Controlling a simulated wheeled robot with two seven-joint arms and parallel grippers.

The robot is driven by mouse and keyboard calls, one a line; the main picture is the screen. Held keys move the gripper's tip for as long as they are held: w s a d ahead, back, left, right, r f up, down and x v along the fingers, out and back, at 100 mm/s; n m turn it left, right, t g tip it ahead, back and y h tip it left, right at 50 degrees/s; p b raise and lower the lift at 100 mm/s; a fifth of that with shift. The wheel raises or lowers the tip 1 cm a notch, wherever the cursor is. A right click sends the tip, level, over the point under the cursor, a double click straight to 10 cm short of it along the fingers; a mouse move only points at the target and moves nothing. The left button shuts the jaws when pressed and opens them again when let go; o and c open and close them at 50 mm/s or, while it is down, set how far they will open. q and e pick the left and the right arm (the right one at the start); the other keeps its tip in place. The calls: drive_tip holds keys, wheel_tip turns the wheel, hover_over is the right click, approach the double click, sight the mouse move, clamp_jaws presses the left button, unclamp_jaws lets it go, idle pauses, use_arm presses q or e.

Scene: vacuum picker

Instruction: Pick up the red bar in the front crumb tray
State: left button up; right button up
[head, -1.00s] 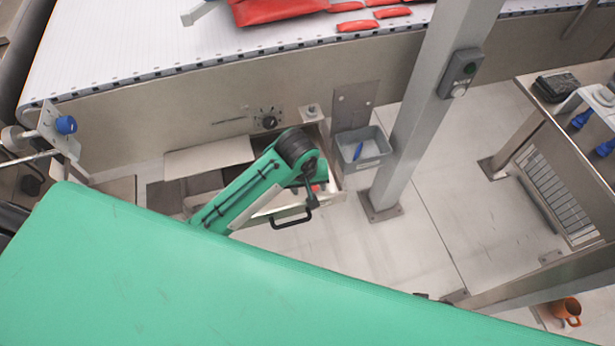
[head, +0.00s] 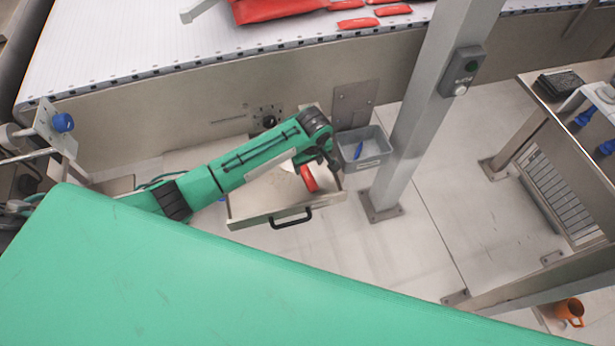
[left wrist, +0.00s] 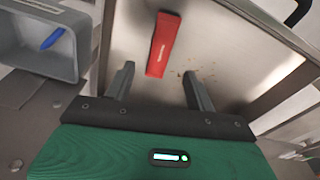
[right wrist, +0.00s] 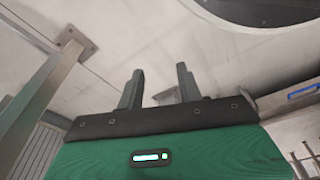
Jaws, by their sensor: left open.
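The red bar (head: 308,178) lies in the front crumb tray (head: 262,215), an open metal drawer with a dark handle. The left wrist view shows the bar (left wrist: 163,44) on the tray floor, slightly tilted, with a few crumbs beside it. My left gripper (left wrist: 160,80) is open and empty. The bar is beyond its fingertips, roughly between them and a little toward the left finger. In the head view my left arm reaches over the tray, partly hiding its back. My right gripper (right wrist: 160,78) is open and empty, away from the tray; the head view does not show it.
A grey bin (head: 364,150) with a blue pen stands right of the tray. The conveyor (head: 160,40) with red packs runs above and behind. A green surface (head: 200,270) fills the foreground. An orange mug (head: 568,310) sits at lower right.

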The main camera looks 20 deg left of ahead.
sight(308, 175)
use_arm(q)
wheel_tip(308, 175, down, 5)
drive_tip(key=shift+a+r+b, duration=0.1)
drive_tip(key=shift+b, duration=0.25)
drive_tip(key=shift+w+f, duration=0.1)
drive_tip(key=shift+f, duration=0.45)
drive_tip(key=c, duration=1.1)
drive_tip(key=shift+o, duration=0.2)
use_arm(e)
drive_tip(key=r, duration=0.2)
drive_tip(key=shift+w+a+r, duration=0.15)
drive_tip(key=shift+w+r, duration=0.15)
use_arm(q)
drive_tip(key=shift+r, duration=0.1)
